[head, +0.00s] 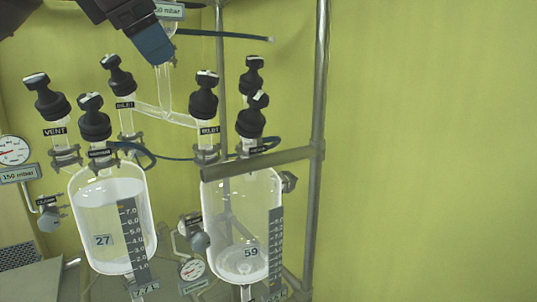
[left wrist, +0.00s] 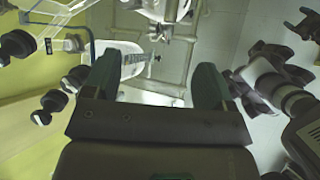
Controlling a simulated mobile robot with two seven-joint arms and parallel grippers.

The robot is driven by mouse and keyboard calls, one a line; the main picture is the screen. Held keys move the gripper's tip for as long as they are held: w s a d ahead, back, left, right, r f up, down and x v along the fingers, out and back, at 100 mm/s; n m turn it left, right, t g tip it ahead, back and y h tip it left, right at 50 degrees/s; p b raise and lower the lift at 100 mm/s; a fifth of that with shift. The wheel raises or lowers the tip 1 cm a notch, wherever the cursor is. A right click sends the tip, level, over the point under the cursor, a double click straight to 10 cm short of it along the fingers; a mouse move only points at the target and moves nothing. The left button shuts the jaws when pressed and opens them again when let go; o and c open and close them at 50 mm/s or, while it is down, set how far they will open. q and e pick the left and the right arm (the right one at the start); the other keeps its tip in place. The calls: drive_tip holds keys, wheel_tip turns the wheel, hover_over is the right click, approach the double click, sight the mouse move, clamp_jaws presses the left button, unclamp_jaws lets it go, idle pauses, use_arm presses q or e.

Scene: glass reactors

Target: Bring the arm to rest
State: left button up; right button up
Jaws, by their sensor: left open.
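My left gripper (head: 156,52) comes in from the top left of the head view, above the glass reactors. In the left wrist view my left gripper (left wrist: 158,85) shows its two dark fingers spread wide, with nothing between them. Its fingertips are hard to make out in the head view.
Two glass vessels, one labelled 27 (head: 103,240) and one labelled 59 (head: 250,253), hang on a metal frame (head: 318,90). Black valve knobs (head: 40,90) top them. A gauge (head: 13,150) is at left. The right side before the yellow wall (head: 430,150) is free.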

use_arm(q)
drive_tip(key=s+d+f+g+h, duration=0.3)
drive_tip(key=d+f+g+h, duration=0.5)
drive_tip(key=d+f+h, duration=0.6)
drive_tip(key=w+a+f+n+t+y, duration=0.3)
drive_tip(key=a+f+n+t+y, duration=0.5)
drive_tip(key=n, duration=1)
drive_tip(key=w+a+f+n+t+y, duration=0.25)
drive_tip(key=a+f+n+t, duration=0.55)
drive_tip(key=n+t, duration=0.75)
drive_tip(key=s+a+f+n+g+y, duration=0.3)
drive_tip(key=f+n+g+y, duration=0.15)
drive_tip(key=f, duration=0.45)
drive_tip(key=s+a+f+n+g+y, duration=0.35)
drive_tip(key=f+n, duration=0.25)
drive_tip(key=f, duration=0.2)
drive_tip(key=s+a+f+n+g, duration=0.1)
drive_tip(key=s+f+n+g, duration=0.1)
drive_tip(key=s+f+g, duration=0.75)
drive_tip(key=s+a+f+n+g, duration=0.25)
drive_tip(key=s+f, duration=0.35)
drive_tip(key=s, duration=0.8)
drive_tip(key=w+f+t+h, duration=0.1)
drive_tip(key=w+f+t, duration=0.7)
drive_tip(key=f, duration=0.2)
drive_tip(key=shift+d+f, duration=0.4)
